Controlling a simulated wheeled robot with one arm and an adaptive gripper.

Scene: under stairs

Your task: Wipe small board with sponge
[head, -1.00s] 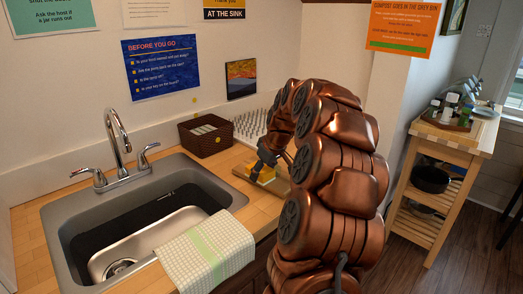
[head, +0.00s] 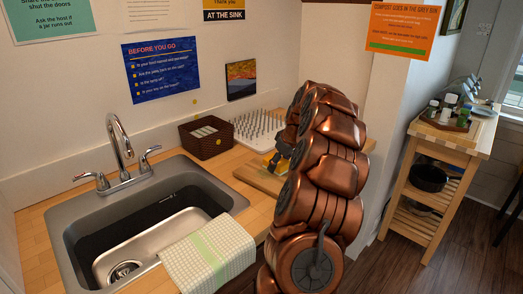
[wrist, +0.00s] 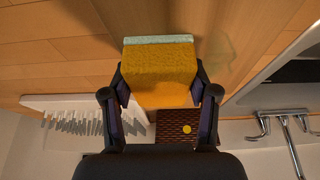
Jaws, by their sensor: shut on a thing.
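The small wooden board (head: 257,181) lies on the counter to the right of the sink. My gripper (head: 277,161) is low over its far right part, partly hidden by my arm. In the wrist view my gripper (wrist: 160,98) is shut on a yellow sponge (wrist: 160,72) with a pale green-grey edge layer. The sponge shows as a small yellow patch in the head view (head: 268,160). Whether it touches the board is hard to tell. A faint pale smear (wrist: 219,50) shows on the wood beside the sponge.
The sink (head: 150,240) with its faucet (head: 119,140) is to the left, a checked towel (head: 207,252) over its front edge. A dark brown basket (head: 206,143) and a white spiked rack (head: 257,124) stand behind the board. A wooden cart (head: 440,150) stands at right.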

